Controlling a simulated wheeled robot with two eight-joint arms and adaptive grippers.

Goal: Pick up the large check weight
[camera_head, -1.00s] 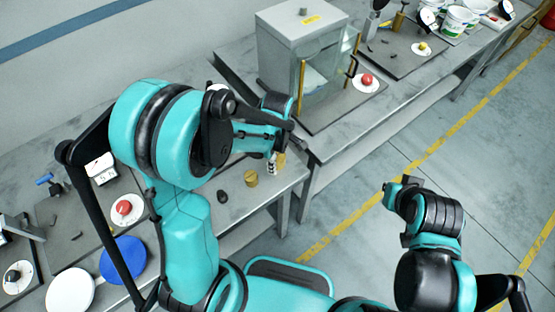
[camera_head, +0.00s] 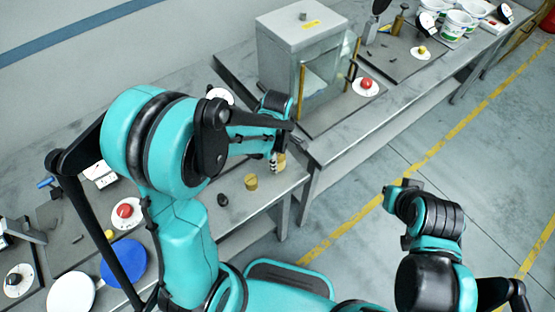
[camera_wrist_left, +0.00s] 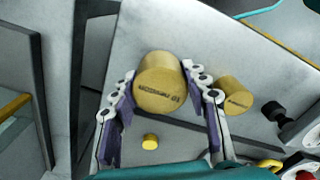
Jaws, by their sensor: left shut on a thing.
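The large check weight (camera_wrist_left: 163,88) is a brass cylinder with dark lettering. In the left wrist view it sits between the two finger tips of my left gripper (camera_wrist_left: 158,78), which is shut on it. In the head view my left gripper (camera_head: 275,163) is at the bench's right end, with part of the brass weight (camera_head: 282,160) showing beside its fingers. A smaller brass weight (camera_wrist_left: 235,95) stands apart to the right in the wrist view; the head view shows it too (camera_head: 251,182). A tiny brass weight (camera_wrist_left: 150,141) lies below. My right gripper (camera_head: 403,188) is over the floor, its fingers unclear.
A dark knob (camera_head: 222,200) stands on the bench beside the smaller weight. A glass-fronted cabinet (camera_head: 303,50) and a red button (camera_head: 366,83) are on the adjoining bench. Blue (camera_head: 124,261) and white (camera_head: 71,293) discs are at lower left. The floor at right is clear.

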